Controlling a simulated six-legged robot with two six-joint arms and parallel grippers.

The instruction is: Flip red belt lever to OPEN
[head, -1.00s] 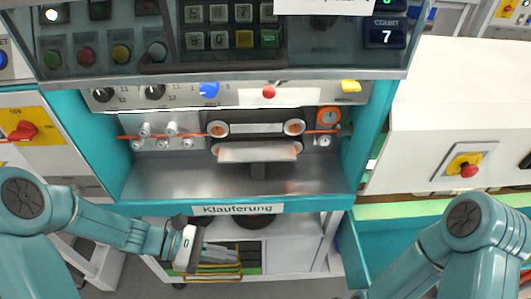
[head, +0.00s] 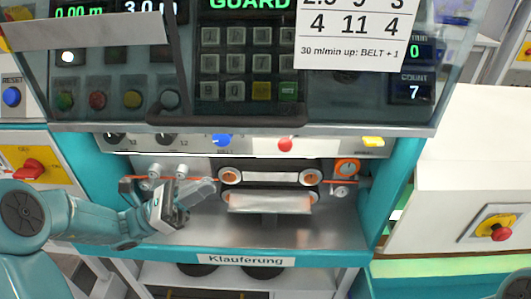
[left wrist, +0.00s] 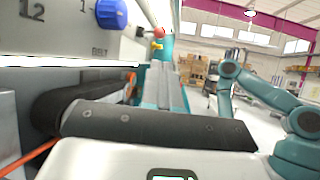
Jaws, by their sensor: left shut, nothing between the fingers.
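The red belt lever shows as a round red knob (head: 285,144) on the pale strip under the dark control panel. It also shows in the left wrist view (left wrist: 159,32), ahead and slightly above the fingers; its position marking is too small to read. My left gripper (head: 208,187) is shut and empty. It is in the recess, left of the upper belt and below and left of the red knob, apart from it. Its closed fingers show in the left wrist view (left wrist: 167,75). My right gripper is not in view.
A blue knob (head: 222,140) sits left of the red knob and a yellow handle (head: 373,142) right of it. The upper belt unit (head: 270,177) and an orange cable (head: 127,179) lie close to the left gripper. The dark panel (head: 350,95) overhangs above.

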